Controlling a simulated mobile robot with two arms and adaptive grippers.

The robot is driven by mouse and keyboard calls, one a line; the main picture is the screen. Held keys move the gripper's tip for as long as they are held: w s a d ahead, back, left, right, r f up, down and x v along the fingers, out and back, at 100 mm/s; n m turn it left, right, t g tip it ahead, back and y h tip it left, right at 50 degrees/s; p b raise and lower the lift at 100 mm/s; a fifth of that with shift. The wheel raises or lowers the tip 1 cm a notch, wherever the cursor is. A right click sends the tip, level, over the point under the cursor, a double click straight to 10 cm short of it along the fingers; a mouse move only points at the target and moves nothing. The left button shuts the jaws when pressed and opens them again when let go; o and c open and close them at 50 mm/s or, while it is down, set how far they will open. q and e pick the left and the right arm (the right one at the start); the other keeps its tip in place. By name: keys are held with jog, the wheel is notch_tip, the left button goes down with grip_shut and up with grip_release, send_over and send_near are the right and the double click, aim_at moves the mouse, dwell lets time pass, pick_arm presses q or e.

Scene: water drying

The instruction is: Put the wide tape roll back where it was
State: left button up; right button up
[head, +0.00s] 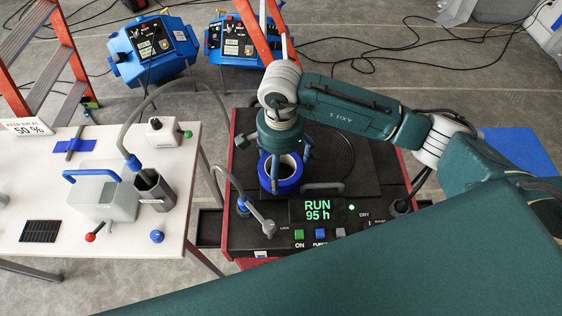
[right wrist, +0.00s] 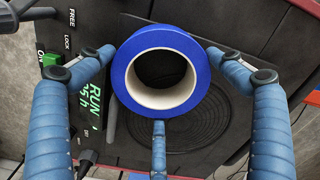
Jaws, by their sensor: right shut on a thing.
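The wide tape roll (head: 283,186) is a broad blue ring with a white core. My right gripper (head: 285,163) is shut on it, with the roll's open hole facing up. In the right wrist view the roll (right wrist: 162,38) sits between the three blue fingers of the gripper (right wrist: 160,80). The roll is over the black top of the dark red machine (head: 345,185), behind its RUN 95 h display. I cannot tell how much gap lies beneath the roll. My left gripper is not in view.
A grey hose with a nozzle (head: 260,217) rises left of the roll. The display (head: 317,210) and buttons are in front. Blue machines (head: 150,48) and ladders stand behind.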

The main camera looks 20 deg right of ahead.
jog(key=shift+a, duration=0.1)
jog(key=o, duration=0.9)
jog(key=shift+o, duration=0.2)
jog(key=shift+w+r, duration=0.1)
jog(key=shift+r, duration=0.2)
notch_tip(320, 180, up, 12)
jog(key=b, duration=0.4)
jog(key=shift+f, duration=0.25)
